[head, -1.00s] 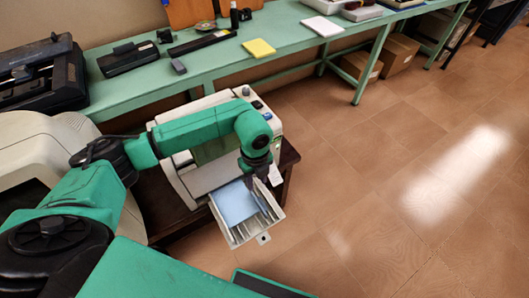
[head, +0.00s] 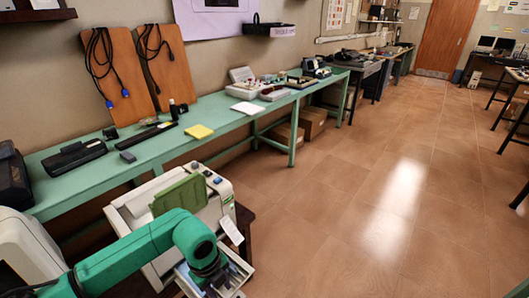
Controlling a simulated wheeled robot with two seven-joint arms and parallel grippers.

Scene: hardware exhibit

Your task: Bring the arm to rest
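My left arm comes in from the lower left, and its gripper (head: 213,277) points down at the bottom of the head view. It is over the pulled-out metal tray (head: 240,268) of a beige machine (head: 150,225). The fingers are dark and small, and I cannot tell whether they are open or shut. The tray is partly hidden by the gripper and cut off by the picture's lower edge. My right gripper is not in the head view.
A long green table (head: 110,165) runs along the wall with a yellow pad (head: 199,131), dark devices and other equipment. Cardboard boxes (head: 312,122) stand beneath it. A white monitor (head: 28,250) stands at lower left. The tiled floor (head: 350,210) at right is clear.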

